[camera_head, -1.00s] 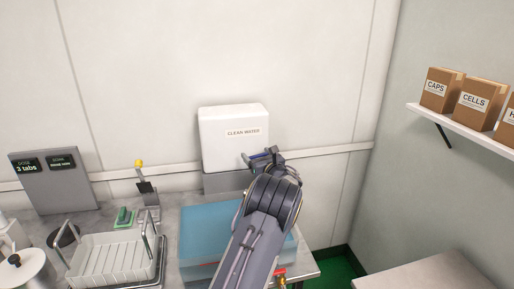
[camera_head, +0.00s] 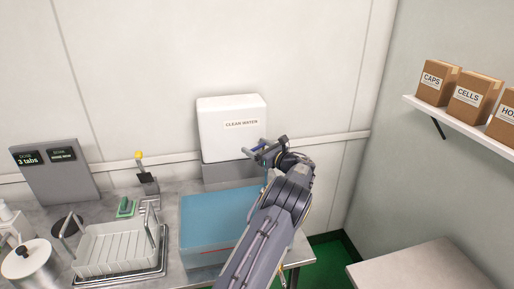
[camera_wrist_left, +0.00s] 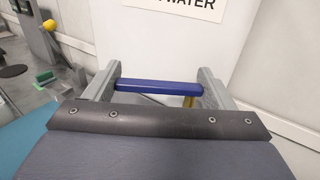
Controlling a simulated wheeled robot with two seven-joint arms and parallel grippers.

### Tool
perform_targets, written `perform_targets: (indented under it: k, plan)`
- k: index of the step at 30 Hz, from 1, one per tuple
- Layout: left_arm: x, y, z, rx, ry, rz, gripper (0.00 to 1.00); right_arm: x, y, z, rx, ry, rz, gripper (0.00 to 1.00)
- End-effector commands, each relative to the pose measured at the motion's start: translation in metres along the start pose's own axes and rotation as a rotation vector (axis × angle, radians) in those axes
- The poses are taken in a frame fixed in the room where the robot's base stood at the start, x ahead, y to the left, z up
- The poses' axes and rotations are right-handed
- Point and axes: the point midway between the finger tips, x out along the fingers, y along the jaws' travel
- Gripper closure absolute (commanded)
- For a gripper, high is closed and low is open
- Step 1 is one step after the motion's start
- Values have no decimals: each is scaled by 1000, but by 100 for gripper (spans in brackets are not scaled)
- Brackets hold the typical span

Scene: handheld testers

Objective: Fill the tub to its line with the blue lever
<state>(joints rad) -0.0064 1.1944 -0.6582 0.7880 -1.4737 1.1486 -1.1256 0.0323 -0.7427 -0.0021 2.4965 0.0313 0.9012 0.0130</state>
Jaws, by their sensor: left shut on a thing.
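The clear-walled blue tub (camera_head: 222,215) stands on the counter below the white clean water tank (camera_head: 230,128). A red line (camera_head: 215,251) shows low on its front side; I cannot tell the water level against it. My left gripper (camera_head: 264,150) is at the tank's lower right, its arm passing over the tub's right side. In the left wrist view the blue lever (camera_wrist_left: 160,87) lies crosswise between the two grey fingers, and the gripper is shut on it. A small brass-coloured part shows below the lever's right end. The tap outlet is hidden. My right gripper is out of view.
Left of the tub stand a white rack (camera_head: 115,252), a yellow-knobbed lever (camera_head: 139,155), a green block (camera_head: 126,207) and a lidded metal pot (camera_head: 30,262). A grey display panel (camera_head: 55,178) reads "3 tabs". Boxes sit on a wall shelf (camera_head: 460,125) at right.

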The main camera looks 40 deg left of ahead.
Motion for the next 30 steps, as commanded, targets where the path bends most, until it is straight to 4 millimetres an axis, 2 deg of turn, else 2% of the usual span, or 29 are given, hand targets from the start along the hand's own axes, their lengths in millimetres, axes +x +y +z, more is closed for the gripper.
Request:
perform_targets:
  k: [2, 3, 7, 17, 20, 30]
  plan:
    - [0, 0, 1, 0, -3, -1, 64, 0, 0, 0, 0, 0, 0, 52]
    - [0, 0, 1, 0, -3, -1, 19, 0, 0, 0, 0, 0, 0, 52]
    - [0, 0, 1, 0, -2, -1, 2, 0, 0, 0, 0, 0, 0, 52]
    - [-3, 0, 0, -1, -1, -2, 1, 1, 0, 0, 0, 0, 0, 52]
    - [-14, -1, -1, 0, 0, -4, 1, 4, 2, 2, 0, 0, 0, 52]
    - [-68, -1, -1, -1, -1, -4, 1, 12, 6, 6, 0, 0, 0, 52]
